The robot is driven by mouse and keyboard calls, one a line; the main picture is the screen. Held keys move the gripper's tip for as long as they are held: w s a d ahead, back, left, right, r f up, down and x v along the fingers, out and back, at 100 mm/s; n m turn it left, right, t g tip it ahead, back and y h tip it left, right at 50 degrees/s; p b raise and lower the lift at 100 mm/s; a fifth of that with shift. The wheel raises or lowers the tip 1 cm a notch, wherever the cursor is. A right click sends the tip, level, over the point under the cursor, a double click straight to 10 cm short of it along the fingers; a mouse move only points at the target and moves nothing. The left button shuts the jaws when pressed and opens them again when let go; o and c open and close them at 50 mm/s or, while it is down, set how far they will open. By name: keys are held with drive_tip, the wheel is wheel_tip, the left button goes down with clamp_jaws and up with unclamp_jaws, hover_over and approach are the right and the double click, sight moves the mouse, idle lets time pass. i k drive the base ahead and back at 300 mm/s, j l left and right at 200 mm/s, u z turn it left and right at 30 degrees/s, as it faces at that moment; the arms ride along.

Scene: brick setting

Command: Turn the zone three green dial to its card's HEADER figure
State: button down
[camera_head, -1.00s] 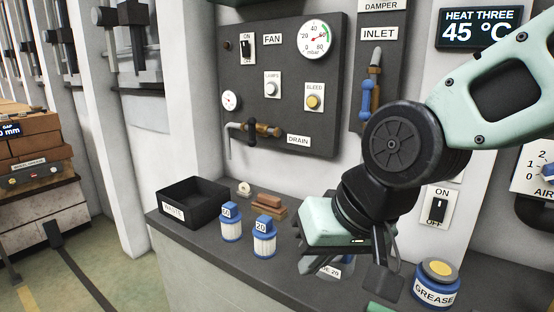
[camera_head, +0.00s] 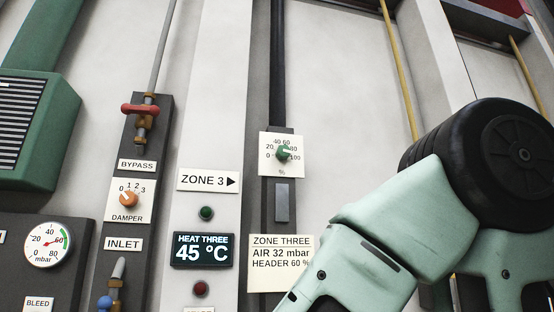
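The green dial (camera_head: 284,153) sits on a white scale plate marked 0 to 100 %, on a dark upright panel right of the ZONE 3 arrow sign (camera_head: 208,181). Its pointer is too small to read surely. Below it, the zone three card (camera_head: 281,263) reads AIR 32 mbar and HEADER 60 %, its lower right edge close to my arm in the picture. My pale green arm fills the lower right of the view. My gripper is out of the frame, and nothing of mine shows touching the dial.
An orange damper dial (camera_head: 130,200) and a red-handled bypass valve (camera_head: 141,110) are on the left panel. A HEAT THREE display (camera_head: 203,251) reads 45 °C, with a green lamp (camera_head: 206,213) above and a red one (camera_head: 201,288) below.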

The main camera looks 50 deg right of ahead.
sight(283, 151)
drive_tip(key=z, duration=0.95)
